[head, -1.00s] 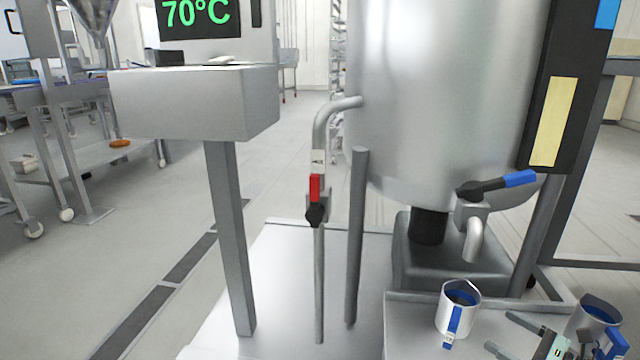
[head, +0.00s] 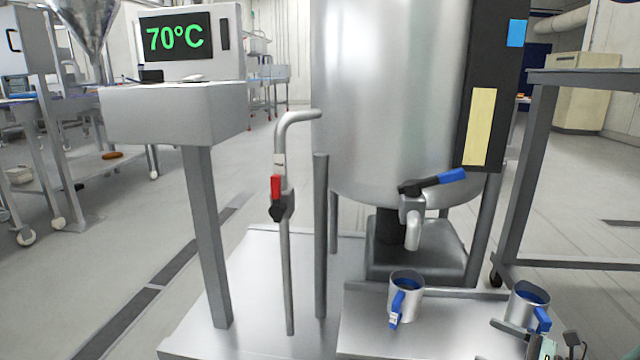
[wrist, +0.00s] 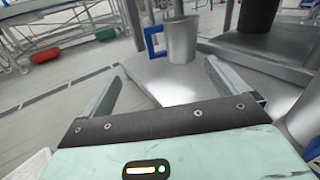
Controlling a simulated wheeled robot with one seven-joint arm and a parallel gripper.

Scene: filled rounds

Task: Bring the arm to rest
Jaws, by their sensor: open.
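My gripper (head: 538,338) is at the bottom right of the head view, partly cut off by the frame edge. In the wrist view its two fingers (wrist: 162,76) are spread wide with nothing between them. A metal jug (head: 407,303) with a blue handle and dark blue inside stands upright on the metal platform (head: 375,335) below the tank's spout. A second such jug (head: 520,311) stands to its right, close behind my gripper; I cannot tell from the head view whether they touch. The wrist view shows one jug (wrist: 181,42) beyond the fingertips, apart from them.
A large steel tank (head: 385,100) has a blue-handled valve (head: 430,183). A red-handled valve (head: 277,190) sits on a thin pipe. A post holds a box (head: 175,115) and a 70°C display (head: 176,38). A metal table frame (head: 530,170) stands right. Open floor lies left.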

